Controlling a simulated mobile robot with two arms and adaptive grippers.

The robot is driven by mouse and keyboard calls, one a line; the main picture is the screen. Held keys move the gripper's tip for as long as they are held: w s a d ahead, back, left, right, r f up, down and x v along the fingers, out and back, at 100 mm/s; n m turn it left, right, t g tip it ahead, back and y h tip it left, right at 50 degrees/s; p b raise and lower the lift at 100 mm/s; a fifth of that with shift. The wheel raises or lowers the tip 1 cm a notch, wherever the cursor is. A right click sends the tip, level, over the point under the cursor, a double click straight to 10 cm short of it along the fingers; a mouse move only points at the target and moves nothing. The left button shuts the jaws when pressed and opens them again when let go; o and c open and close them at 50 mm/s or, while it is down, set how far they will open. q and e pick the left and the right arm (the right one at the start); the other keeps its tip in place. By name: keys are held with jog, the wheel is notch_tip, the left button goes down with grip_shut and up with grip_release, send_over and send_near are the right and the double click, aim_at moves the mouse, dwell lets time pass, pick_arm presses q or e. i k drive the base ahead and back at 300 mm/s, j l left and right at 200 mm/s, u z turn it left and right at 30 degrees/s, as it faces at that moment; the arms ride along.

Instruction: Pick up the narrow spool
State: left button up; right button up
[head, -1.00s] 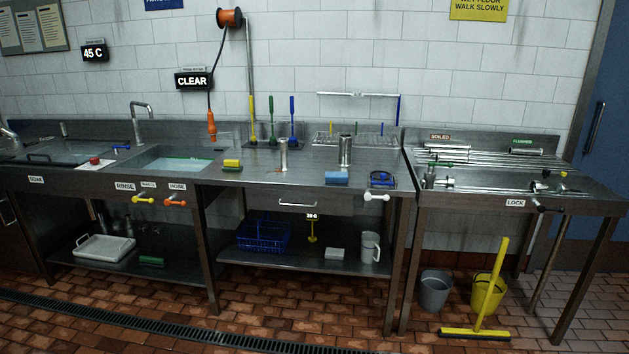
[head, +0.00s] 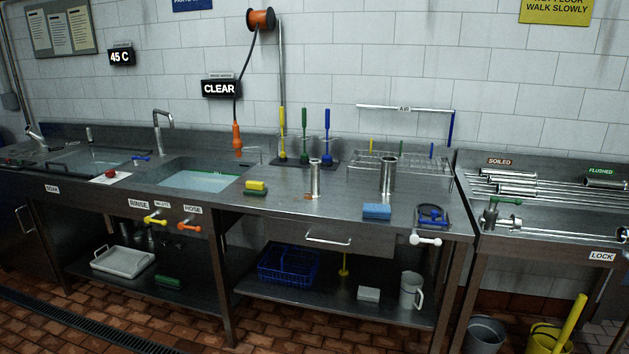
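Two upright metal cylinders stand on the steel counter in the head view. The narrower one, which looks like the narrow spool (head: 315,178), stands at the counter's middle, right of the yellow and green sponge. A wider metal cylinder (head: 388,177) stands to its right, in front of the wire rack. More metal tubes (head: 515,184) lie on the rails at the right under the "SOILED" label. Neither of my grippers is in view, and nothing is seen touching the narrow cylinder.
A yellow and green sponge (head: 255,187) and a blue sponge (head: 377,211) lie on the steel counter (head: 290,206). A sink (head: 195,180) is to the left. A wire rack (head: 405,162) stands behind. Yellow and orange handles (head: 188,226) and a white handle (head: 425,240) project from the front.

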aim_at(315, 179)
jog(key=i+j+u, duration=0.3)
jog(key=i+u, duration=0.7)
jog(key=i+l+u, duration=0.2)
jog(key=i+u, duration=0.25)
jog(key=i, duration=0.25)
jog(key=i+j+z, duration=0.1)
jog(key=i, duration=0.4)
jog(key=i+j, duration=0.15)
jog(key=i, duration=0.35)
jog(key=z, duration=0.05)
